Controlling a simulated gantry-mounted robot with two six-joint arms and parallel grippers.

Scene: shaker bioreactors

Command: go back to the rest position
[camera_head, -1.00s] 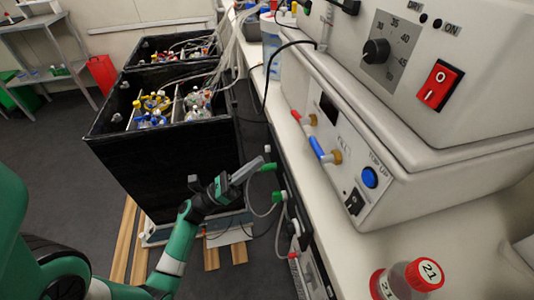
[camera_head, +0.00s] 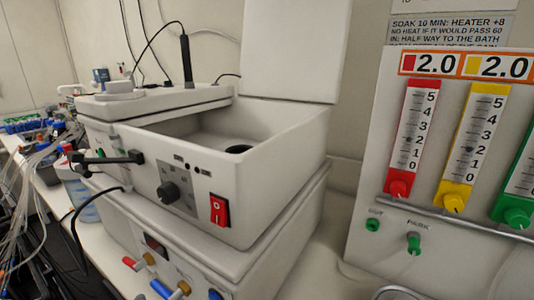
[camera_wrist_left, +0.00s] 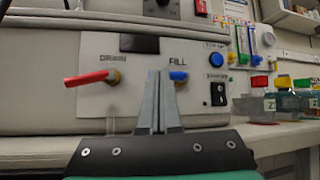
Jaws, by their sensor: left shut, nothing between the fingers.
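In the left wrist view my left gripper (camera_wrist_left: 158,78) points forward with its two grey fingers together and nothing between them. It is in front of the white bath unit's lower panel, between the red drain lever (camera_wrist_left: 92,77) and the blue fill lever (camera_wrist_left: 178,76). I cannot tell the exact gap to the panel. Neither gripper shows in the head view. My right gripper is in no view.
In the head view, the white bath (camera_head: 285,146) stands open on its lower unit. A panel with red (camera_head: 405,150), yellow (camera_head: 467,155) and green sliders is at the right. Tubes (camera_head: 25,190) cross the left. Small bottles (camera_wrist_left: 285,100) stand at the right in the wrist view.

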